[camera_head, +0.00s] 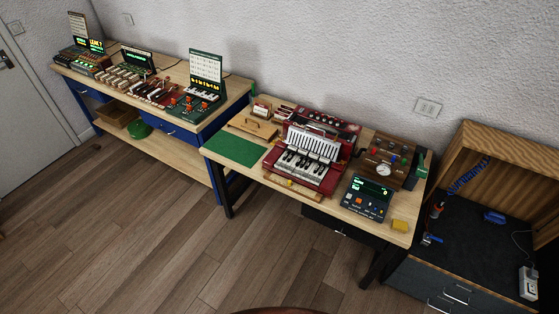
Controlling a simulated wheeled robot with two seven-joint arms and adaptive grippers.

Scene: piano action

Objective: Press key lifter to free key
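A red piano action unit (300,165) with white and black keys stands on the near workbench. Its keys (297,164) face the front edge, and a white slatted row (313,144) rises behind them. A key lifter cannot be made out at this size. Neither of my grippers shows in the head view. A small reddish-brown curved edge shows at the bottom of the picture.
A green mat (233,149) lies left of the unit. Another bench (190,125) stands left, a wooden-sided cabinet (465,250) right. The floor in front is clear.

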